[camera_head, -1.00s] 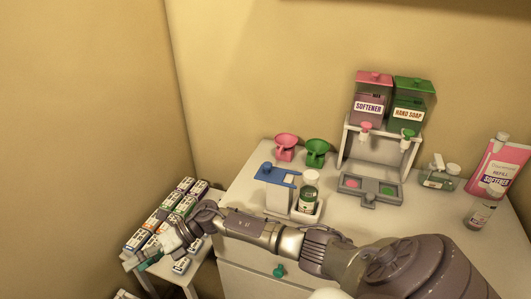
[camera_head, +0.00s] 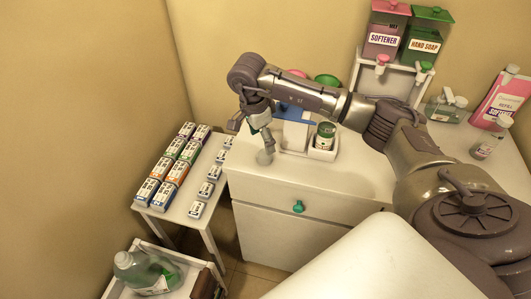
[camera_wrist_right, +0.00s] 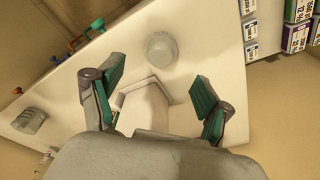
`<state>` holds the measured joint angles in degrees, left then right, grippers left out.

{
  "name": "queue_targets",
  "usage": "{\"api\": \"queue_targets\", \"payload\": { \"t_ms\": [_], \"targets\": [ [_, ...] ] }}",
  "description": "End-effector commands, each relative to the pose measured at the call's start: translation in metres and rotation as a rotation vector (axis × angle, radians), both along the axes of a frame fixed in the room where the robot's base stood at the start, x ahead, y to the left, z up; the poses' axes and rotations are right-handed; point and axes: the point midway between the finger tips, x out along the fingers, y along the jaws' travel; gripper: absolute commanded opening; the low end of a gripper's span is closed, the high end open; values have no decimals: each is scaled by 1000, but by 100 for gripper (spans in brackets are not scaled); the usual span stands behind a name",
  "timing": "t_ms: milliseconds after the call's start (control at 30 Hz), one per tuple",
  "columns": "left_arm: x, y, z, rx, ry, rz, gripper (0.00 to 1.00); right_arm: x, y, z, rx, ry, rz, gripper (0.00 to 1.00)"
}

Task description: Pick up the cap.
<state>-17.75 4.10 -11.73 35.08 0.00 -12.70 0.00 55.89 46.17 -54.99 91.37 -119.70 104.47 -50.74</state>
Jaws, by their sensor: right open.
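The cap is most likely the pale, round, translucent piece (camera_head: 264,157) on the counter's front left corner in the head view. It also shows in the right wrist view (camera_wrist_right: 160,47), just beyond the fingers. My right gripper (camera_head: 267,142) points down right beside and above it in the head view. In the right wrist view my right gripper (camera_wrist_right: 160,78) has its two green-padded fingers wide apart with nothing between them. The cap looks clear of both fingers. My left gripper is not in view.
A white caddy (camera_head: 322,153) with a jar stands right of the gripper. A side table (camera_head: 178,214) holds several small boxes. A greenish bottle (camera_head: 146,272) lies in a low cart. Softener (camera_head: 384,38) and hand soap (camera_head: 424,42) dispensers stand at the back right.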

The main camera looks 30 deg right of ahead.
Motion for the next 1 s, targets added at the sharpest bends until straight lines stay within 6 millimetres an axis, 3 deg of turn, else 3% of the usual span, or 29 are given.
{"api": "queue_targets", "payload": {
  "t_ms": [300, 533, 800, 867, 1000],
  "targets": [
    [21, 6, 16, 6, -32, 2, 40, -2, -3, -26, 1, 3, -1, 78],
    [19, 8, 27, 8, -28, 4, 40, -2, -8, -59, 2, 1, -1, 78],
    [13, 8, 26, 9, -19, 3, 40, -1, -9, -64, 2, -2, 0, 78],
    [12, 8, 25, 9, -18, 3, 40, -1, -9, -64, 2, -2, 0, 72],
    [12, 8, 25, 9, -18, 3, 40, -1, -9, -64, 2, -2, -1, 48]
  ]
}}
